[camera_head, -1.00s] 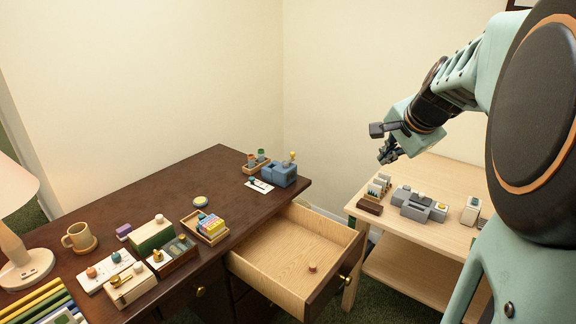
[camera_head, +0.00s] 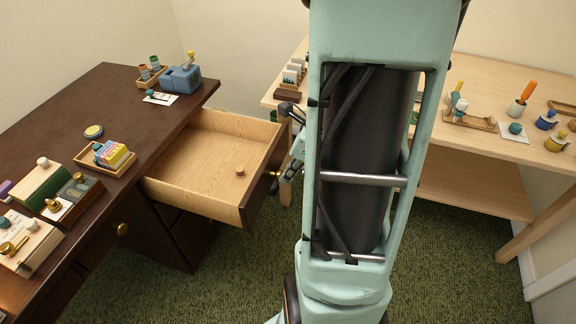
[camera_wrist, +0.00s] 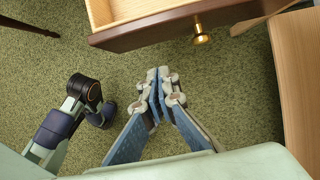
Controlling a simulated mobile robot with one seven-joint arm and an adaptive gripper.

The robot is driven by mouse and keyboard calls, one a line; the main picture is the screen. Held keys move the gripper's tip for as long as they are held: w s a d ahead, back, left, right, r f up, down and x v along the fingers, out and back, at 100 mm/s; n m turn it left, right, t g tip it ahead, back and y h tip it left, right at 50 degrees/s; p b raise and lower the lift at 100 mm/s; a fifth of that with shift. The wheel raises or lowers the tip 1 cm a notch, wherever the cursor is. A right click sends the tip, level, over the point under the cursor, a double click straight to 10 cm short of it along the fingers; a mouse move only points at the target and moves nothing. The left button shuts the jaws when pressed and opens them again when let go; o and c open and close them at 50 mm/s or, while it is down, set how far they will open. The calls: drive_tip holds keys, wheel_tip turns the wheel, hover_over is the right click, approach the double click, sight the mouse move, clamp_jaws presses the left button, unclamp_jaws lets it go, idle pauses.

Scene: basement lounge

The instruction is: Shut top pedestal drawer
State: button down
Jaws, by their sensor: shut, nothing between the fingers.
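The top pedestal drawer (camera_head: 195,165) of the dark brown desk stands pulled out, its pale wooden inside open to view. A small brown round piece (camera_head: 240,171) lies in it. In the wrist view the dark drawer front (camera_wrist: 150,35) crosses the top, with a brass knob (camera_wrist: 202,38). My gripper (camera_wrist: 158,75) is shut and empty, below and left of the knob in that picture, apart from the front as far as I can tell. In the head view my gripper (camera_head: 287,178) is partly hidden by my arm, beside the drawer front.
The desk top (camera_head: 90,135) holds several small boxes and trays left of the drawer. A light wooden side table (camera_head: 470,180) with several items stands right of my arm. Green carpet (camera_head: 225,270) lies clear in front of the desk.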

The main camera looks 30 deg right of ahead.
sight(260, 186)
drive_tip(key=w+a+f+b, duration=0.1)
drive_tip(key=w+a+f, duration=0.2)
drive_tip(key=w, duration=0.1)
drive_tip(key=shift+w+a+f, duration=0.2)
drive_tip(key=shift+f, duration=0.15)
drive_tip(key=shift+w, duration=0.1)
drive_tip(key=shift+w+a+r, duration=0.1)
drive_tip(key=shift+w+a, duration=0.1)
drive_tip(key=w+a+p, duration=1.3)
drive_tip(key=w+a, duration=0.3)
drive_tip(key=w, duration=0.5)
drive_tip(key=shift+w+a+p, duration=0.25)
drive_tip(key=shift+a+p, duration=0.05)
drive_tip(key=shift+a, duration=0.1)
